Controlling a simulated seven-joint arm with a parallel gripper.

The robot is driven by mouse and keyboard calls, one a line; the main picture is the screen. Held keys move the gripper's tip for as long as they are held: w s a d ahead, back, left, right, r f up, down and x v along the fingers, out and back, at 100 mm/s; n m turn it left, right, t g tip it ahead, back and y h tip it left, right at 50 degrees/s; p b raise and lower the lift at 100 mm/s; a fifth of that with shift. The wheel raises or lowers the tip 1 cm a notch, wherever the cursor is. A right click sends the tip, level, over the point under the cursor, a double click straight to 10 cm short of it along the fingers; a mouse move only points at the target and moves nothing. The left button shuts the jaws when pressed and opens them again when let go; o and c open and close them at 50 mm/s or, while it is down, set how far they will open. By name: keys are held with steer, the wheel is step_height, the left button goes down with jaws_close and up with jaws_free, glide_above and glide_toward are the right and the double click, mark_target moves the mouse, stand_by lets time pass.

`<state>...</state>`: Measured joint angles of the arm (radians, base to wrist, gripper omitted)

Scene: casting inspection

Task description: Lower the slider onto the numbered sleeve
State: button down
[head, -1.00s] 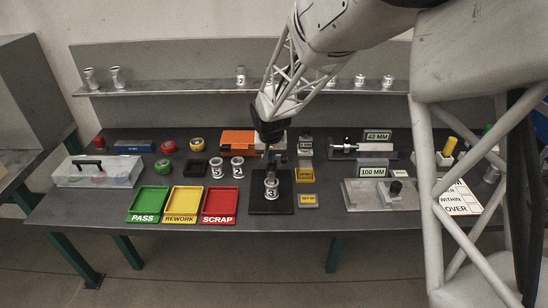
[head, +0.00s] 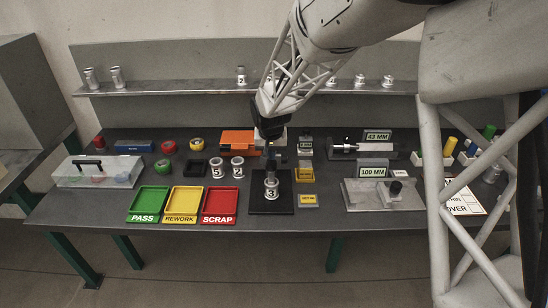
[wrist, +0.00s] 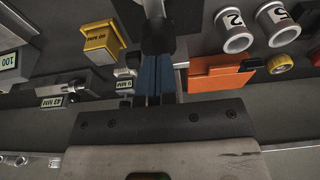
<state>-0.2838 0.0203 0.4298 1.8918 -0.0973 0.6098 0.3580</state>
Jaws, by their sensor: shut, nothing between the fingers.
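The sleeve numbered 3 (head: 271,189) stands upright on the black base plate (head: 258,207) at the front middle of the bench. A small grey part, apparently the slider (head: 271,176), shows at its top; I cannot tell whether it is fully seated. A dark upright stands just behind it. My gripper (head: 272,150) is above and behind the sleeve, apart from it. In the wrist view my gripper (wrist: 158,60) shows shut blue fingers with nothing held. A dark upright part beyond the fingertips hides some of the stand there.
Green PASS (head: 148,188), yellow REWORK (head: 168,210) and red SCRAP (head: 237,203) trays lie left of the base. Sleeves 5 (head: 216,168) and 2 (head: 237,167) stand behind them. An orange block (head: 236,138) is near my gripper. Gauge blocks are to the right.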

steer(key=shift+r, duration=0.2)
stand_by(0.4)
step_height(320, 180, up, 7)
stand_by(1.1)
stand_by(0.4)
steer(key=s+d+r, duration=0.5)
steer(key=s+d, duration=0.1)
steer(key=s, duration=0.3)
steer(key=s+d+r, duration=0.5)
steer(key=s+d, duration=0.2)
steer(key=s, duration=0.3)
steer(key=s+d, duration=0.3)
steer(key=s, duration=0.7)
steer(key=s+d, duration=0.3)
steer(key=s, duration=0.7)
steer(key=shift+s+d+f, duration=0.15)
steer(key=shift+d+f, duration=0.05)
steer(key=shift+f, duration=0.1)
